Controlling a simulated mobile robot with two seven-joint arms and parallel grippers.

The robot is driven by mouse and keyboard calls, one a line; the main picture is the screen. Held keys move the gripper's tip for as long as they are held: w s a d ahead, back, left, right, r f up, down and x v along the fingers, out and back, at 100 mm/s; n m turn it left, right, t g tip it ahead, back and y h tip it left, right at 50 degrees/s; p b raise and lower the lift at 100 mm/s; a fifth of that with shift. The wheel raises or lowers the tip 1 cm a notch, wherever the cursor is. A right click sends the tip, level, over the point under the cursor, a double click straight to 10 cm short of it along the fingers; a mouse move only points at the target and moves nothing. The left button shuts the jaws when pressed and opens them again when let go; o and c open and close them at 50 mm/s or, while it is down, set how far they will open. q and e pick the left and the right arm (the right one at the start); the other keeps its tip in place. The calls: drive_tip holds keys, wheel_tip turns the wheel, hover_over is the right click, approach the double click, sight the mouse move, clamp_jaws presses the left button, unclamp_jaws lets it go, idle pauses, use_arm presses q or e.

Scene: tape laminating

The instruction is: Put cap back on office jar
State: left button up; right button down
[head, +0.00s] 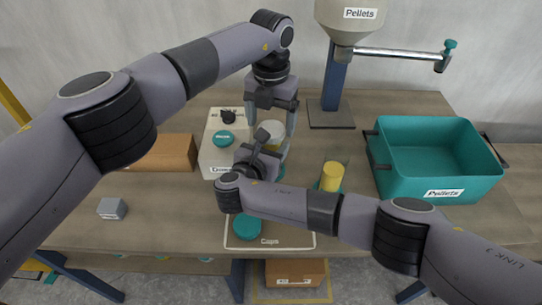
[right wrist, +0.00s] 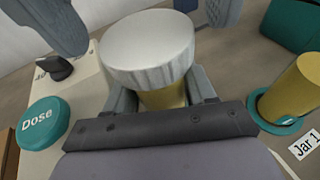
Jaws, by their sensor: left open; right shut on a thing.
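An amber jar (right wrist: 163,97) stands upright with a white ribbed cap (right wrist: 148,45) over its top; whether the cap is fully seated I cannot tell. The white cap also shows in the head view (head: 272,128). My right gripper (right wrist: 162,92) is shut on the jar's body below the cap. My left gripper (head: 272,122) is open, pointing down from above, with its fingers apart on either side of the cap. In the head view the jar's body is mostly hidden by my right gripper and arm.
A white dosing box (head: 213,158) with a teal Dose button (head: 223,138) stands left of the jar. A yellow jar (head: 332,176) stands right. The Caps mat (head: 285,240) holds a teal cap (head: 247,227). A teal Pellets crate (head: 437,165) is far right; a grey block (head: 112,208) lies left.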

use_arm(q)
drive_tip(key=shift+f, duration=0.8)
drive_tip(key=c, duration=1.1)
drive_tip(key=o, duration=1.2)
drive_tip(key=shift+o, duration=0.2)
drive_tip(key=shift+r, duration=0.15)
wheel_tip(320, 180, up, 12)
